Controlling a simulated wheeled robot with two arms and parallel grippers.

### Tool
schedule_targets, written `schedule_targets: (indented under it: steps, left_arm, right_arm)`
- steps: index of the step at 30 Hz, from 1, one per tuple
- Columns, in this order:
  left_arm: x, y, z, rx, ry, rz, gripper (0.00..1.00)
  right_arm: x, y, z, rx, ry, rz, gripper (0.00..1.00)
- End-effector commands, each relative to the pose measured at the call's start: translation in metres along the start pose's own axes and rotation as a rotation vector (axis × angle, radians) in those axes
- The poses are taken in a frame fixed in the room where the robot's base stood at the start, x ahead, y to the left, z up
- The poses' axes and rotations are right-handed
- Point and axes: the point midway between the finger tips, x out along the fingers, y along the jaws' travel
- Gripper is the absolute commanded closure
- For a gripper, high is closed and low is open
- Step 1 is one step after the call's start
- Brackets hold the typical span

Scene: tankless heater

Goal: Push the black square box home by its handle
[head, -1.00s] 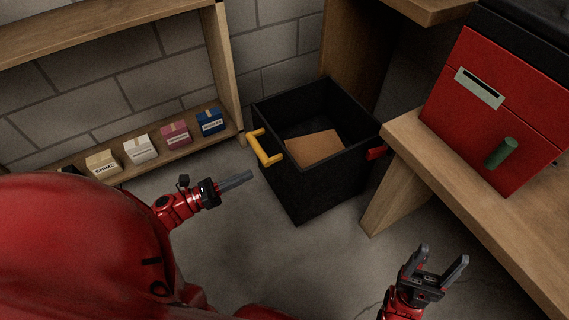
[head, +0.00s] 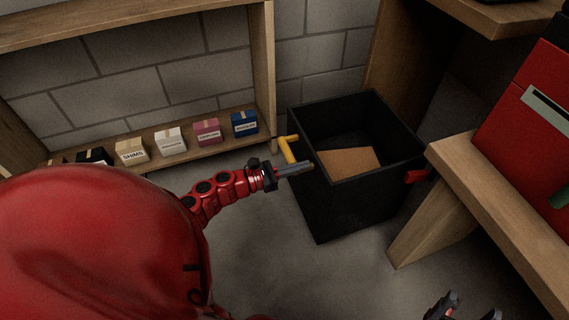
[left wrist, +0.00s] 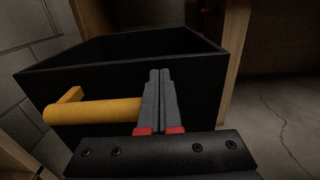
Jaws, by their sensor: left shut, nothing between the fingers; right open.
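The black square box (head: 345,195) stands on the floor, open at the top, with a brown flat piece (head: 348,161) inside. My right gripper (head: 471,308) is open at the bottom edge, partly cut off.
A low wooden shelf (head: 190,148) with several small boxes runs along the block wall at left. A wooden bench (head: 500,190) with a red case (head: 520,120) stands close at right. The floor (head: 270,255) before the box is clear.

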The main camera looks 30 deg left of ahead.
Motion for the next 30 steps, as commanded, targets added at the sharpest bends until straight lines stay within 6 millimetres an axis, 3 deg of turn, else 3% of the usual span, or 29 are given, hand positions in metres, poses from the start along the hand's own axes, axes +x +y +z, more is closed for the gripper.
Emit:
schedule_targets:
  steps: [6, 20, 26, 30]
  left_arm:
    - [0.013, 0.001, -0.001, -0.001, 0.001, 0.002, 1.00]
    - [0.018, 0.000, -0.001, 0.000, 0.000, 0.000, 1.00]
    - [0.041, -0.002, -0.004, 0.002, -0.002, -0.005, 1.00]
    - [0.073, -0.003, -0.004, 0.004, -0.006, -0.009, 1.00]
  right_arm:
    - [-0.003, -0.002, 0.001, 0.003, 0.001, -0.010, 0.36]
    - [-0.005, -0.003, 0.001, 0.005, 0.000, -0.013, 0.36]
    - [-0.017, -0.009, 0.004, 0.014, 0.001, -0.037, 0.36]
    - [-0.030, -0.017, 0.007, 0.026, 0.001, -0.069, 0.36]
